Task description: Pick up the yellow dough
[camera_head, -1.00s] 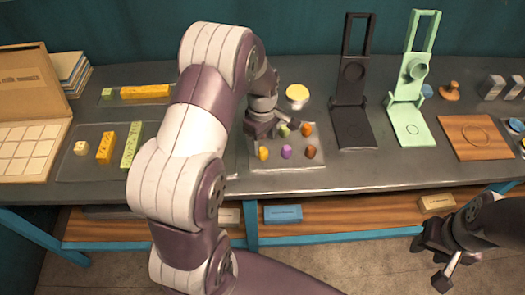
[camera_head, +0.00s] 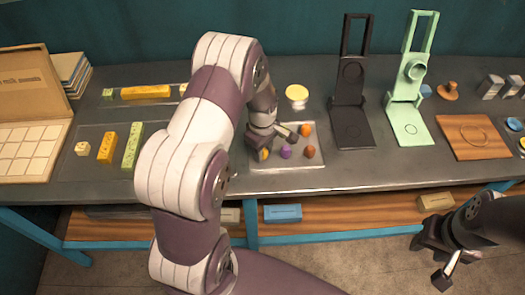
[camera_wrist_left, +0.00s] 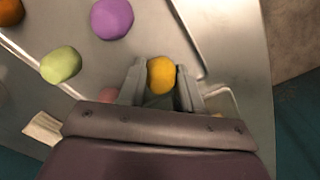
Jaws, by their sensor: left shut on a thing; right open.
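The yellow dough (camera_wrist_left: 161,75) is a small rounded lump between the two fingers of my left gripper (camera_wrist_left: 161,84) in the left wrist view. The fingers are shut on it from both sides. In the head view the left gripper (camera_head: 265,148) is low over the front left of a clear tray (camera_head: 290,168), and a bit of the yellow dough (camera_head: 264,156) shows beneath it. I cannot tell whether the dough still touches the tray. My right gripper (camera_head: 445,266) is open and empty, low at the right in front of the table.
Purple dough (camera_head: 285,152), orange dough (camera_head: 306,130) and brown dough (camera_head: 310,151) lie on the tray. Green dough shows in the wrist view (camera_wrist_left: 60,64). A black press (camera_head: 352,110) and a green press (camera_head: 408,95) stand to the right. A yellow-topped round thing (camera_head: 297,92) stands behind.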

